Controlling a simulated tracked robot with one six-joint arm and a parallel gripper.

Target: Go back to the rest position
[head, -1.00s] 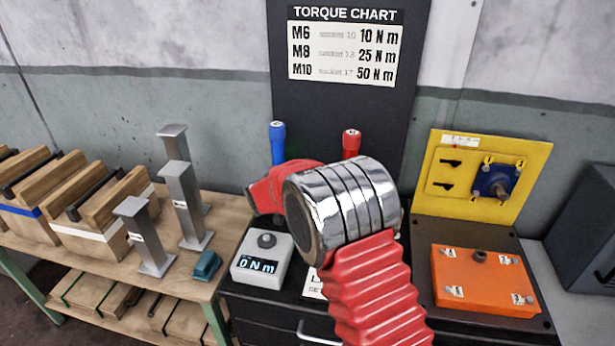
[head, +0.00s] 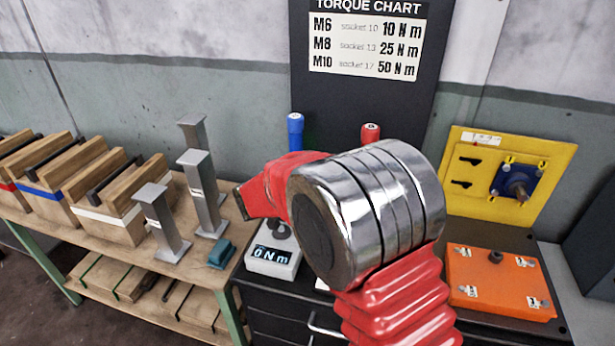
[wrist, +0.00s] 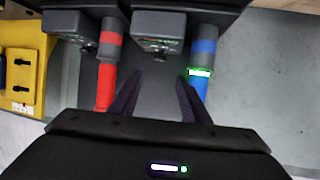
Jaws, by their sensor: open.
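My gripper shows in the wrist view (wrist: 158,88) with its two dark fingers apart and nothing between them. In that view a red-handled tool (wrist: 106,80) lies to the left of the fingers and a blue-handled tool (wrist: 202,75) to the right, close by the right finger. In the head view my red and chrome arm fills the middle and hides the fingers. The blue handle (head: 295,130) and the red handle (head: 370,133) stand upright behind my arm, in front of the dark torque chart panel (head: 300,60).
A grey torque display reading 0 N m (head: 272,255) sits on the black cabinet. An orange box (head: 490,285) and a yellow panel (head: 475,185) are at right. Grey metal posts (head: 198,195), a teal block (head: 221,254) and wooden holders (head: 100,215) stand on the left bench.

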